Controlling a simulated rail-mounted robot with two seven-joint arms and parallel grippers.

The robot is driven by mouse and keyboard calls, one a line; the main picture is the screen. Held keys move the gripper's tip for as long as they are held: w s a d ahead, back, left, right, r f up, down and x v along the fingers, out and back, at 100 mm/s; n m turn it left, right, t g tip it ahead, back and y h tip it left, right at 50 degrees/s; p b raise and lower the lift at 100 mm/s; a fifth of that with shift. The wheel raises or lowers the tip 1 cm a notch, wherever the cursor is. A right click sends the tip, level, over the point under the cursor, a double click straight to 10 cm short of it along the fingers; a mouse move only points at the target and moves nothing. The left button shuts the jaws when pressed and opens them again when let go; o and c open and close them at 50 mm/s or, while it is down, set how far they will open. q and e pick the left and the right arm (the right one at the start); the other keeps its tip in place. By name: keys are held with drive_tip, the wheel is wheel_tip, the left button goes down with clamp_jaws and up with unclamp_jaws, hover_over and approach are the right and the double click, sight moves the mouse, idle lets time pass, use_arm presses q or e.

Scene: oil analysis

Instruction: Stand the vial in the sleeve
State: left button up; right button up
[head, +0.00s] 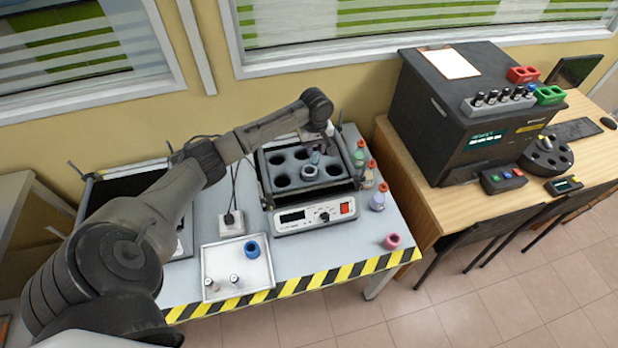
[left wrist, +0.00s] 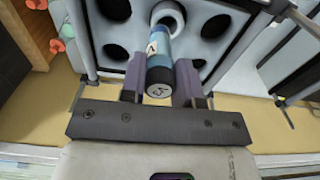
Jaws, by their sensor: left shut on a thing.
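In the left wrist view the gripper (left wrist: 160,80) is shut on a vial (left wrist: 158,48) with a black cap and a blue-and-white label. The vial's far end meets a pale ring (left wrist: 168,12) at a middle well. I cannot tell whether the vial is inside this ring or above it. A blue ring-shaped sleeve (head: 252,249) lies on the white tray. A pink ring (head: 391,241) lies near the table's front right. My right gripper is not in view.
Two small vials stand on the white tray (head: 221,292). Several small bottles (head: 377,200) stand right of the heater (head: 310,217). A white adapter with a cable (head: 231,222) is left of it. Thin posts rise around the block. The front right tabletop is mostly clear.

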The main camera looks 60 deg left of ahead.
use_arm(q)
drive_tip(key=shift+n, duration=0.3)
drive_tip(key=f, duration=0.3)
drive_tip(key=a+f, duration=0.1)
drive_tip(key=f, duration=0.2)
drive_tip(key=s+f, duration=0.1)
drive_tip(key=f, duration=0.1)
drive_tip(key=shift+a+f, duration=0.3)
drive_tip(key=shift+f, duration=0.1)
drive_tip(key=o, duration=0.9)
